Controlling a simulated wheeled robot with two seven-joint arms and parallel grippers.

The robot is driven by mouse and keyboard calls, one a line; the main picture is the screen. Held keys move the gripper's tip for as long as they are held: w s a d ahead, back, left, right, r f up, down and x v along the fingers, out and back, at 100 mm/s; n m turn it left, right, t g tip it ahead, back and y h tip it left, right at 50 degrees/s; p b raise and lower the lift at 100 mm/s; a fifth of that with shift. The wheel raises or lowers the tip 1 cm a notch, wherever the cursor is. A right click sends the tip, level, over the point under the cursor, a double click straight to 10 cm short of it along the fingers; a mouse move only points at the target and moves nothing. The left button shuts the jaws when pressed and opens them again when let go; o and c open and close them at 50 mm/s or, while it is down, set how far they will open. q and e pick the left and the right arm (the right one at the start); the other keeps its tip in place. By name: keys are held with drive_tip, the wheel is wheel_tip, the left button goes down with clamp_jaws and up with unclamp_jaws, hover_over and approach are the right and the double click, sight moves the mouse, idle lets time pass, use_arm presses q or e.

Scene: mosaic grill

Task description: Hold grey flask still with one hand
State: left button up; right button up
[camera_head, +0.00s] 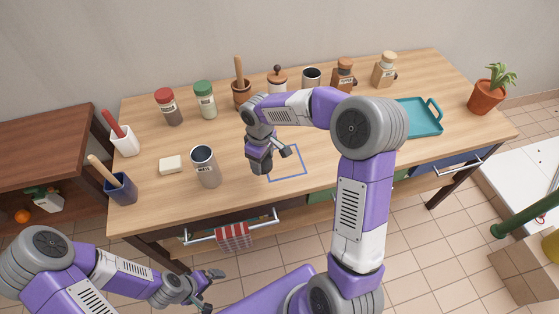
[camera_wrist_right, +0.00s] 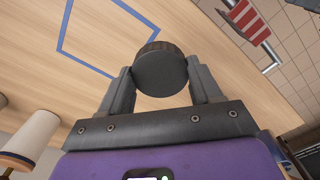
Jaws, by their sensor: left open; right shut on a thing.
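The grey flask (camera_head: 206,170) stands upright on the wooden table's front left part, with a pale label and a dark, open-looking top. My right gripper (camera_head: 272,158) is above the table to the right of the flask, apart from it. In the right wrist view it is shut on a dark round ridged cap (camera_wrist_right: 162,72). The head view hardly shows the cap. My left gripper (camera_head: 197,287) is open and empty, low in front of the table and below the flask. Nothing holds the flask.
A blue square outline (camera_head: 303,174) marks the tabletop by my right gripper. A whitish block (camera_head: 170,165) lies left of the flask, near a blue holder (camera_head: 121,190). Several jars stand along the back. A drawer handle with a striped towel (camera_head: 233,237) is in front.

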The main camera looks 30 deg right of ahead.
sight(283, 162)
drive_tip(key=w+d+r+n, duration=0.3)
drive_tip(key=d+n, duration=0.6)
drive_tip(key=n, duration=0.6)
wheel_tip(283, 162, down, 10)
drive_tip(key=b, duration=0.4)
drive_tip(key=shift+f, duration=0.25)
drive_tip(key=shift+r, duration=0.1)
drive_tip(key=shift+a, duration=0.1)
drive_tip(key=o, duration=1.2)
